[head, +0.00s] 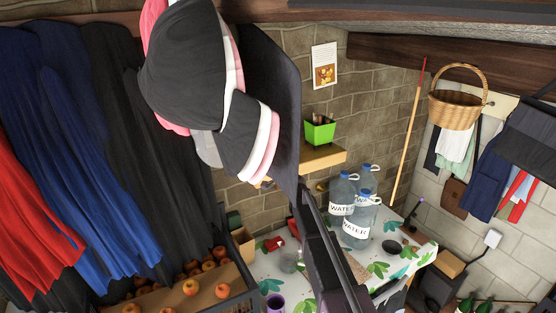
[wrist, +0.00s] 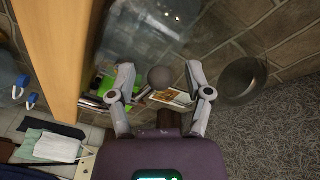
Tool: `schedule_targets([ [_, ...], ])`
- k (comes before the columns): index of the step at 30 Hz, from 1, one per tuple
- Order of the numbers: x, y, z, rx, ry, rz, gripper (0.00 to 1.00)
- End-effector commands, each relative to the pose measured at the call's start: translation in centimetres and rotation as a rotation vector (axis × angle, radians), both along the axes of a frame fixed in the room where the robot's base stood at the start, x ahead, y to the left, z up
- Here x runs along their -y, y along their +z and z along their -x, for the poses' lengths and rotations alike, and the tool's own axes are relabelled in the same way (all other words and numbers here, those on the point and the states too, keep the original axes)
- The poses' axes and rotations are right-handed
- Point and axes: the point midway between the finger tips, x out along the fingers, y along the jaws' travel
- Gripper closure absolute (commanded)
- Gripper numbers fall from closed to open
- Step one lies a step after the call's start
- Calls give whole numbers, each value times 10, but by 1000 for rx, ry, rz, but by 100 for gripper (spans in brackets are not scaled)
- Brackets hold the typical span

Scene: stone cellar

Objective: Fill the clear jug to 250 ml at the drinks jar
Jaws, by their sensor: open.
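My gripper (wrist: 160,82) is open in the wrist view, its two grey fingers apart with nothing held between them. A small clear vessel (head: 289,262), which looks like the jug, stands on the leaf-patterned table in the head view, just left of a dark bar. In the wrist view a large transparent shape (wrist: 160,28) lies beyond the fingers, and a clear round vessel (wrist: 243,80) shows to their right. I cannot tell whether either is the drinks jar or the jug. No level marks can be read. I cannot make out the fingers in the head view.
Several large water bottles (head: 355,228) crowd the table (head: 300,287). A crate (head: 215,296) of orange fruit stands left. A shelf (head: 322,158) holds a green pot (head: 319,131). A wooden post (wrist: 62,70) rises left of my fingers.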

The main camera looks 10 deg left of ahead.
Motion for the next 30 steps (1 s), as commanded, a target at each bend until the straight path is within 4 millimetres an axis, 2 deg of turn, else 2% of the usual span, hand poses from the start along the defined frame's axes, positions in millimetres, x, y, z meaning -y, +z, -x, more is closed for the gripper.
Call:
schedule_targets([
  [11,-1,0,-3,0,0,0,35],
  [18,-1,0,-3,0,0,0,100],
  [30,1,0,-3,0,34,1,100],
])
